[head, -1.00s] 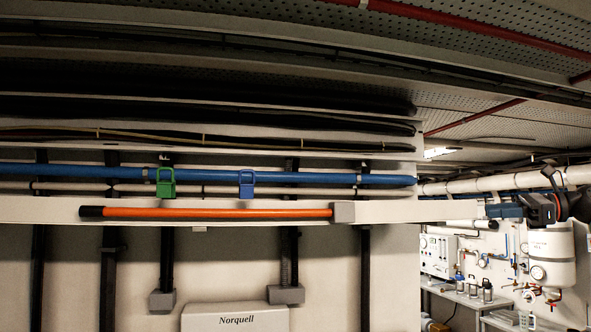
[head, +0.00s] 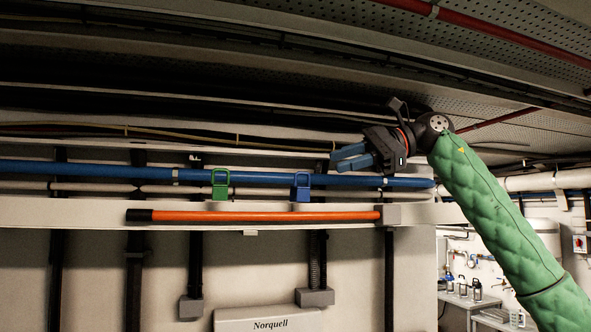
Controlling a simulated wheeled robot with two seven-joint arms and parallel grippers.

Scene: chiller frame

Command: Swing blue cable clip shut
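The blue cable clip (head: 301,190) sits at the blue pipe (head: 120,172), right of a matching green clip (head: 220,190). Its frame-like loop stands upright above a more solid lower part. I cannot tell whether it is latched. My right gripper (head: 334,161) is up and to the right of the blue clip, its blue fingers pointing left. The fingers are apart with a gap between them, and nothing shows in it. It is not touching the clip in this view. My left gripper is not in view.
A thin pale pipe (head: 265,191) runs behind the clips. Dark shelves and a perforated ceiling hang overhead. A Norquell box (head: 268,318) is below.

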